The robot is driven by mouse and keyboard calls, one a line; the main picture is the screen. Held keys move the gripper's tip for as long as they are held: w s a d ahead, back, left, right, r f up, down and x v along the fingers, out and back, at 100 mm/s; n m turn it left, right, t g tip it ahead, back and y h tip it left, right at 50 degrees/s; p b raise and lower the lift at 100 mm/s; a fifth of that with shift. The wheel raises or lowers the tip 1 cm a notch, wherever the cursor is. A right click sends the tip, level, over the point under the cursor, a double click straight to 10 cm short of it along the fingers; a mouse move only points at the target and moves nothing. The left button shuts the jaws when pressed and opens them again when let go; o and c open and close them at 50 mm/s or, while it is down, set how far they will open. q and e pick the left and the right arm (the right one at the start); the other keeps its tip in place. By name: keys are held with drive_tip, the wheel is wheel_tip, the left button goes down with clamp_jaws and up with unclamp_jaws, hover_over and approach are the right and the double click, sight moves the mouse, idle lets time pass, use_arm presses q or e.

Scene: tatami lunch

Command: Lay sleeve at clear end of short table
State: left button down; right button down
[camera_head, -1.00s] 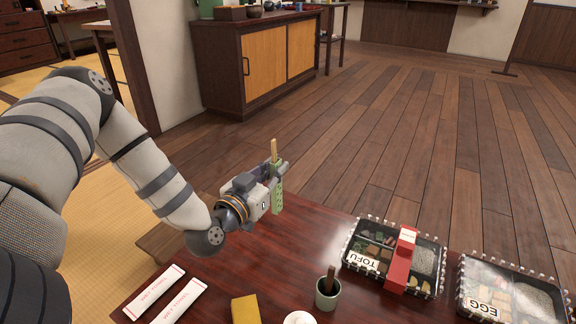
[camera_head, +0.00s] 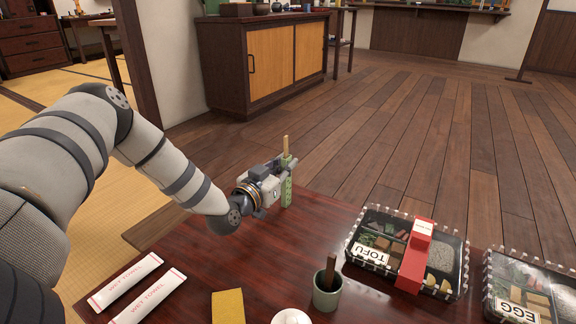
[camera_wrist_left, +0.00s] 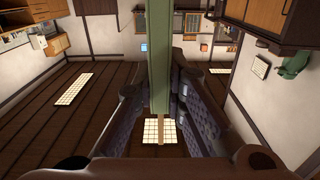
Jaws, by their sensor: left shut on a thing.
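The sleeve (camera_head: 287,191) is a narrow green patterned strip with a wooden stick end showing at its top. My left gripper (camera_head: 283,172) is shut on it and holds it upright, near the far left edge of the dark red table (camera_head: 290,243). Whether the sleeve's lower end touches the table is unclear. In the left wrist view the green sleeve (camera_wrist_left: 159,55) runs between the two fingers of the gripper (camera_wrist_left: 160,100). My right gripper is not in view.
Two wet towels (camera_head: 126,282) lie at the table's left. A yellow sponge-like block (camera_head: 228,306), a green cup (camera_head: 327,295) and a white round thing (camera_head: 291,317) are at the front. Tofu (camera_head: 441,259) and egg (camera_head: 547,287) lunch boxes stand right. The table's middle is bare.

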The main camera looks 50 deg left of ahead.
use_arm(q)
drive_tip(key=c, duration=1.6)
unclamp_jaws()
drive_tip(key=shift+f, duration=0.1)
drive_tip(key=shift+c, duration=0.2)
